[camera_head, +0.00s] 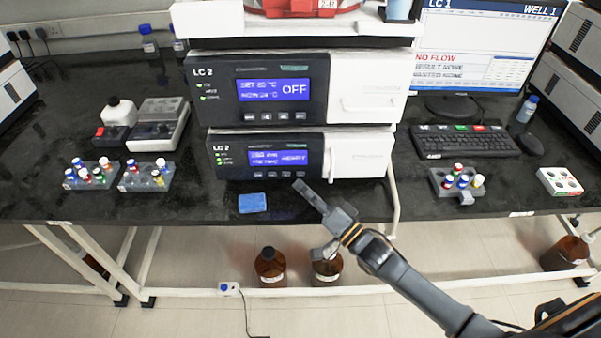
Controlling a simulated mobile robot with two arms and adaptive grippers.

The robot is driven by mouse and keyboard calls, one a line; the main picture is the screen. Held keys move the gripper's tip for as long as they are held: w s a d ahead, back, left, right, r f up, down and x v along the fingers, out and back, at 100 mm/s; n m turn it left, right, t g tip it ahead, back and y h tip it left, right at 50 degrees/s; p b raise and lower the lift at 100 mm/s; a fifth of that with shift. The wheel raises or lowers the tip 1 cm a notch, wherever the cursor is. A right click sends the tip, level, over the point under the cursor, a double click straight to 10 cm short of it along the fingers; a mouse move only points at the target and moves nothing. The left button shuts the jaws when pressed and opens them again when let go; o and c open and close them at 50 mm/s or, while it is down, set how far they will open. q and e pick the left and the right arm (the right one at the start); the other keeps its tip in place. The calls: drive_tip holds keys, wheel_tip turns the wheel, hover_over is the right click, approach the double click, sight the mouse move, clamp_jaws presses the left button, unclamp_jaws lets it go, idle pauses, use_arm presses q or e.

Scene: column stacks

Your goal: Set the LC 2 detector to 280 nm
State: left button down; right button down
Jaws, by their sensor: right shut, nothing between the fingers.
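Two stacked LC 2 modules stand in the middle of the bench. The lower LC 2 module (228,160) has a small blue screen (278,158) with "READY"-like text at its right; its digits are too small to read surely. A row of small buttons (272,174) lies under that screen. The upper LC 2 module (213,110) has a blue screen (274,90) showing "SET", "NOW" and "OFF" in °C. My right gripper (299,185) is shut and empty, just in front of and below the lower module's buttons, apparently apart from them. My left gripper is not in view.
A blue sponge-like block (252,203) lies at the bench's front edge, left of my right gripper. Vial racks (146,178) stand left, another rack (457,184) right. A keyboard (465,141) and monitor (480,50) reading "NO FLOW" are right. Brown bottles (270,267) stand below.

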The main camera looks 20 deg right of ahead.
drive_tip(key=shift+s+r, duration=0.1)
drive_tip(key=shift+s, duration=0.05)
drive_tip(key=shift+s+a+p, duration=0.1)
drive_tip(key=shift+s+p, duration=0.2)
drive_tip(key=shift+s+a+r+p, duration=0.1)
drive_tip(key=shift+s+a+p, duration=0.2)
drive_tip(key=shift+s, duration=0.35)
drive_tip(key=shift+s+a+p, duration=0.1)
drive_tip(key=shift+s+p, duration=0.3)
drive_tip(key=shift+s, duration=0.2)
drive_tip(key=shift+s+a, duration=0.2)
drive_tip(key=shift+s, duration=0.6)
